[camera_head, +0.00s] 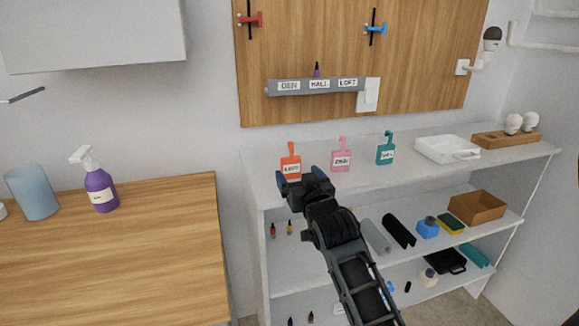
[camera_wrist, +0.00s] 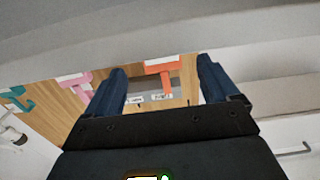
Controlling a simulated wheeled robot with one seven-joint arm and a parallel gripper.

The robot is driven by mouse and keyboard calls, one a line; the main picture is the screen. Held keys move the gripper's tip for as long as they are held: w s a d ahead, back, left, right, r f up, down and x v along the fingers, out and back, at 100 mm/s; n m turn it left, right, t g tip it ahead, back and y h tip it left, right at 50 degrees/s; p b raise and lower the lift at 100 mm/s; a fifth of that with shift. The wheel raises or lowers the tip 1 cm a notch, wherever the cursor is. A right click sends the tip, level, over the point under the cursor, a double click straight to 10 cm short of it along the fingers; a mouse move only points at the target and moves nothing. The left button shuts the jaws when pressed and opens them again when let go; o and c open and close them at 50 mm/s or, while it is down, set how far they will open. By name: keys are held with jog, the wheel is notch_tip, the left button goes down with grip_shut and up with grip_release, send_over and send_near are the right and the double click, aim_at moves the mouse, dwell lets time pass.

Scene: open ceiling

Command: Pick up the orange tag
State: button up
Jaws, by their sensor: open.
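The orange tag (camera_head: 291,163) stands upright on the top of the white shelf unit, near its left end, with a white label on its front. My gripper (camera_head: 302,177) is just in front of it, and its lower part is partly hidden behind the fingers. In the wrist view the orange tag (camera_wrist: 165,67) shows between the two spread blue fingers of my gripper (camera_wrist: 163,74), nearer the right one. The fingers are open and empty; I cannot tell whether they touch it.
A pink tag (camera_head: 341,157) and a teal tag (camera_head: 386,149) stand to the right on the same top. A white tray (camera_head: 447,149) is farther right. A wooden counter (camera_head: 150,255) with a purple spray bottle (camera_head: 101,190) lies left. The lower shelves (camera_head: 300,270) hold several items.

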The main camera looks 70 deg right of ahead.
aim_at(292, 166)
jog(key=p+x, duration=0.1)
jog(key=x, duration=0.5)
jog(key=shift+w+d, duration=0.15)
jog(key=shift+w, duration=0.05)
jog(key=shift+c, duration=0.3)
jog(key=c, duration=1)
